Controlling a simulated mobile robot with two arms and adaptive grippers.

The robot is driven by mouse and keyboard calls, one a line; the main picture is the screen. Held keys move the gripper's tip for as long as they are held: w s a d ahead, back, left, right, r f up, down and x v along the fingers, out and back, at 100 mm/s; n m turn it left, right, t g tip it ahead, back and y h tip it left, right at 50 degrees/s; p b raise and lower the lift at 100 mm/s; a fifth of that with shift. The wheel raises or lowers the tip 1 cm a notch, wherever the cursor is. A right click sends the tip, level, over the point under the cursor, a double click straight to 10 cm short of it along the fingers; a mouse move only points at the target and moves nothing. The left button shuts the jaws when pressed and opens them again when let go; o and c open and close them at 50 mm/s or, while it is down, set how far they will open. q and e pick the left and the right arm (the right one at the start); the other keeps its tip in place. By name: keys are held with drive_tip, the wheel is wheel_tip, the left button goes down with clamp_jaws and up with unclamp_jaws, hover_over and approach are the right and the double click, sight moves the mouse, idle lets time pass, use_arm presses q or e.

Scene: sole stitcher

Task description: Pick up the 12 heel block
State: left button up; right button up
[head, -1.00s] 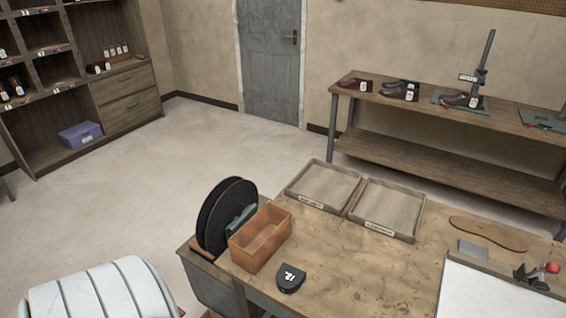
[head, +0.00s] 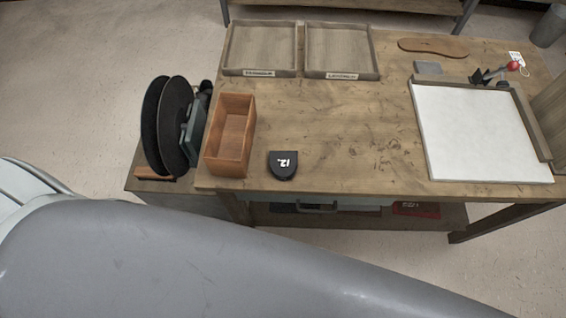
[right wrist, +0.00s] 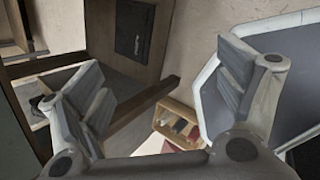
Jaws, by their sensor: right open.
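The 12 heel block (head: 283,165) is a small black D-shaped piece with a white "12" on top. In the head view it lies flat near the front edge of the wooden workbench (head: 330,130), just right of an empty orange-brown wooden box. My right gripper (right wrist: 160,100) shows in the right wrist view with its two grey-padded fingers wide apart and nothing between them. I cannot make out the heel block in that view. My left gripper is not in the head view.
The open box (head: 231,135) stands left of the block. Black discs (head: 172,125) stand left of the box. Two empty trays (head: 262,48) lie at the back. A white board (head: 480,135) lies on the right. The bench middle is clear.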

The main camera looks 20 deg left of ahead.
drive_tip(key=w+a+r+n+t+y+b, duration=0.15)
drive_tip(key=w+a+r+n+t, duration=0.3)
drive_tip(key=a+r+n, duration=0.65)
drive_tip(key=n+t+y, duration=0.2)
drive_tip(key=n+t, duration=0.1)
drive_tip(key=t, duration=0.1)
approach(283, 174)
drive_tip(key=x, duration=0.5)
drive_tip(key=shift+w+a+p, duration=0.1)
drive_tip(key=shift+w+p, duration=0.2)
drive_tip(key=shift+w, duration=0.2)
drive_tip(key=shift+p+x, duration=0.55)
drive_tip(key=shift+x, duration=1.85)
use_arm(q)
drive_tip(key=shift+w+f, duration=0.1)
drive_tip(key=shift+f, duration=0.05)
use_arm(e)
drive_tip(key=shift+c, duration=0.5)
